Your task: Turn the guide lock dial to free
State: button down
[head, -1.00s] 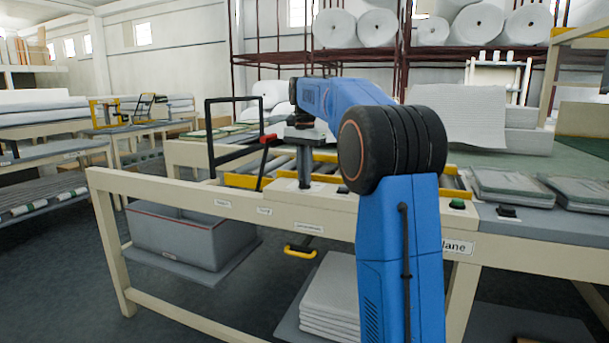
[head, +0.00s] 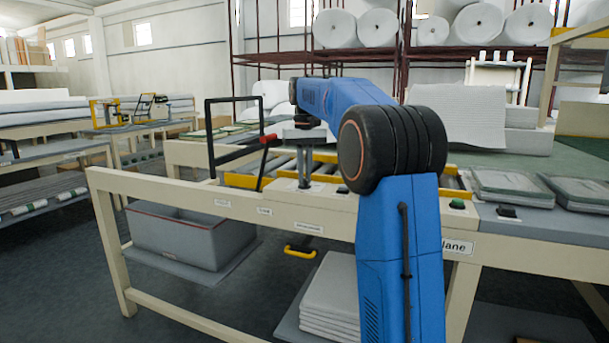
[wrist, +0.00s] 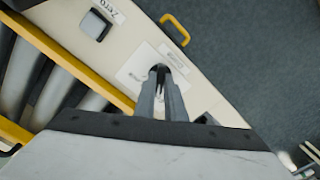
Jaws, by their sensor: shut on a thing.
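My gripper (wrist: 160,78) reaches straight down to the cream rail of the bench, with its fingertips shut on the small dark guide lock dial (wrist: 159,69). The dial sits on a white plate (wrist: 135,75) and is mostly hidden between the fingers, so its setting cannot be read. In the head view my gripper (head: 304,186) stands upright over the bench's front rail, left of my blue arm. The dial cannot be made out there.
A dark square button (wrist: 96,25) by a "Zero" label and a yellow handle (wrist: 175,30) are near. Rollers (wrist: 50,90) lie behind a yellow bar. A black frame with a red-ended lever (head: 267,139) stands left of my gripper. A grey bin (head: 185,235) sits below.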

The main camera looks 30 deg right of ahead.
jog(key=shift+n, duration=0.6)
jog(key=c, duration=1.8)
grip_release()
